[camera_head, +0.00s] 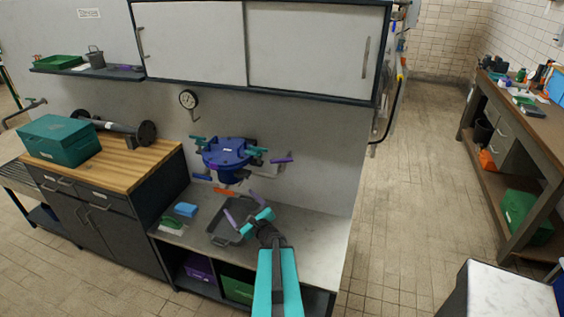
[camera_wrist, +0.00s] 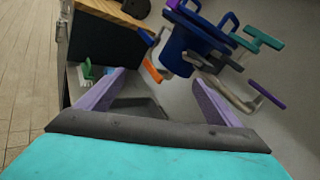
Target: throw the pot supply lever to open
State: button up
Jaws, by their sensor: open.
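A dark blue pot-like vessel (camera_head: 226,153) with a pale label is mounted on the wall above the grey counter. Several coloured handles surround it: a purple-tipped lever (camera_head: 281,160) at its right, an orange handle (camera_head: 222,191) below, a blue handle (camera_head: 202,177) at lower left and teal handles (camera_head: 197,141) on top. I cannot read which is the pot supply lever. In the wrist view the vessel (camera_wrist: 188,42), orange handle (camera_wrist: 152,71) and purple-tipped lever (camera_wrist: 268,95) lie beyond my fingers. My gripper (camera_head: 242,207) has purple fingers spread and empty, below the vessel, touching no handle.
A grey tray (camera_head: 222,236) sits on the counter under my gripper, with a blue block (camera_head: 186,209) and a green-and-white brush (camera_head: 172,225) to its left. White cabinets (camera_head: 250,45) overhang the wall. A wooden-topped cabinet (camera_head: 150,162) adjoins at left; tiled floor (camera_head: 400,200) is clear at right.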

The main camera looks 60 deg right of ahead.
jog(key=s+d+r+m+g+h, duration=0.2)
jog(key=s+d+r+m+h, duration=0.1)
jog(key=s+d, duration=0.3)
jog(key=s+d+r+m+g+h+p, duration=0.1)
jog(key=s+d+r+m+h, duration=0.2)
jog(key=s+d+m, duration=0.3)
jog(key=shift+s+d+r+g, duration=0.25)
jog(key=shift+s+d+g, duration=0.15)
jog(key=shift+s, duration=0.45)
jog(key=shift+w, duration=0.15)
